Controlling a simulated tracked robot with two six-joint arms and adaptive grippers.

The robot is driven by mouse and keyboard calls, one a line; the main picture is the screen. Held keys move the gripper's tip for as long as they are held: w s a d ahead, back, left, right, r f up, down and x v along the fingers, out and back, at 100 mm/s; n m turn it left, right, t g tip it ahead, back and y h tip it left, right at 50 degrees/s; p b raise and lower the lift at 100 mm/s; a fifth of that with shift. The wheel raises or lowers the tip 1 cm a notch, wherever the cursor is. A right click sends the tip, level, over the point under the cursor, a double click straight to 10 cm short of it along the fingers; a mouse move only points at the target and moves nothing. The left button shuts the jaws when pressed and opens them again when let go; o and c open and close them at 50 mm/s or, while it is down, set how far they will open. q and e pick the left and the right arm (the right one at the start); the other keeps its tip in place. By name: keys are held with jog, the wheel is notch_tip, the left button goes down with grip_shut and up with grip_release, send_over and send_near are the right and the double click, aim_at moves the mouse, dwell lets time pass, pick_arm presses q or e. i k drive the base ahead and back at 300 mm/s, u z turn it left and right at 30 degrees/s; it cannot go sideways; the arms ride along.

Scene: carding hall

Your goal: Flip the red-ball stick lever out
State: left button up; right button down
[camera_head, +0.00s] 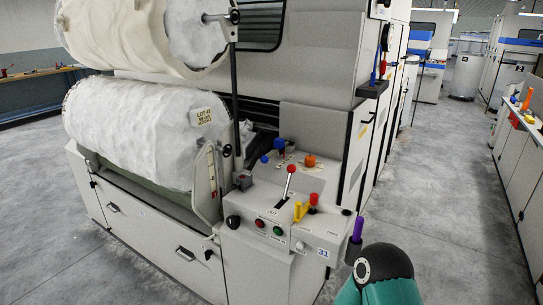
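The red-ball stick lever (291,169) stands on the sloped control panel (256,203) of the grey machine. Its pale stick rises from a slot in the panel and leans slightly to the right in the picture, with the red ball at the top. Nothing touches it. A second, shorter red knob (313,199) sits to its right, beside a yellow handle (299,211). Neither of my grippers is in view. Only a teal and dark part of my arm shows at the bottom right, apart from the panel.
Blue (279,143) and orange (310,160) knobs stand behind the lever. Red (260,223) and green (278,231) buttons are on the front. A purple handle (357,228) sticks up at the panel's right. A white fibre roll (137,126) lies at left. The right aisle floor (432,190) is clear.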

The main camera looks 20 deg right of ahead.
aim_at(291, 169)
jog(key=z, duration=0.15)
jog(key=i, duration=0.75)
jog(key=z, duration=0.55)
